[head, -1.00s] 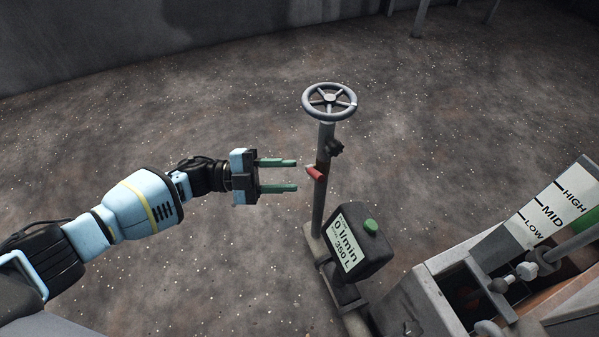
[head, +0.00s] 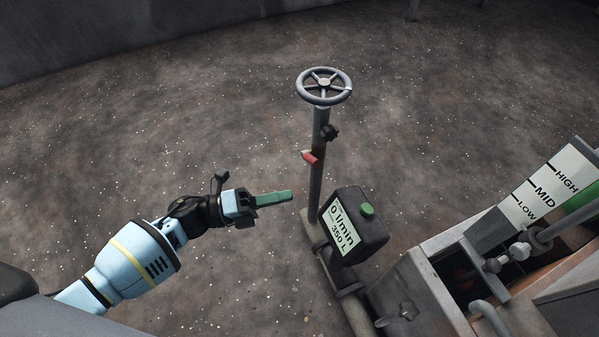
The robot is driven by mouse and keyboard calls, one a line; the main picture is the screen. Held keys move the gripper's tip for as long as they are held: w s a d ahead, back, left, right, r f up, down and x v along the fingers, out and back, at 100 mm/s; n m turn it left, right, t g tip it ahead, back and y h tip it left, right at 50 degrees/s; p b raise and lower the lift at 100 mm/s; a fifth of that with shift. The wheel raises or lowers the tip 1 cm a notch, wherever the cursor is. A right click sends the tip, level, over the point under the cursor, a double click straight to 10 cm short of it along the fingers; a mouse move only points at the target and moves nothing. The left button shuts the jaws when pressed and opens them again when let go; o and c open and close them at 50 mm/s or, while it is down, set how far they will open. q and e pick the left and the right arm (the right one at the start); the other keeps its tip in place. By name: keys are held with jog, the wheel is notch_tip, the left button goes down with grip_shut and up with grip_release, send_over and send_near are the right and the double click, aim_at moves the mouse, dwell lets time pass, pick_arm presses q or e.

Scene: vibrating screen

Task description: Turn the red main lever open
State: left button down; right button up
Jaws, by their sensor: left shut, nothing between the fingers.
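The red main lever (head: 309,157) is a small red handle on the upright grey pipe (head: 316,185), below the handwheel. It sticks out to the left of the pipe and slants down to the right across it. My left gripper (head: 288,196) is shut and empty, its green fingers together. In the picture it is left of the pipe and below the lever, apart from the lever. My right gripper is not in view.
A grey handwheel (head: 323,86) tops the pipe, with a dark knob (head: 329,132) below it. A flow meter (head: 354,226) reads 0 l/min and 350 L. A machine with a LOW-MID-HIGH scale (head: 547,188) stands at right. The floor at left is clear.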

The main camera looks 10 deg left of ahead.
aim_at(310, 158)
pick_arm(q)
jog(key=shift+s+a+f+m+t+y, duration=0.85)
jog(key=shift+s+a+m+t+y, duration=0.9)
jog(key=shift+m, duration=0.65)
jog(key=w+d+r+b, duration=0.1)
jog(key=w+d+r, duration=0.2)
jog(key=w+d, duration=0.4)
jog(key=shift+w+r, duration=0.3)
jog(key=shift+w, duration=0.5)
jog(key=shift+r+n+p, duration=0.2)
jog(key=shift+n+p, duration=0.1)
jog(key=shift+n, duration=0.1)
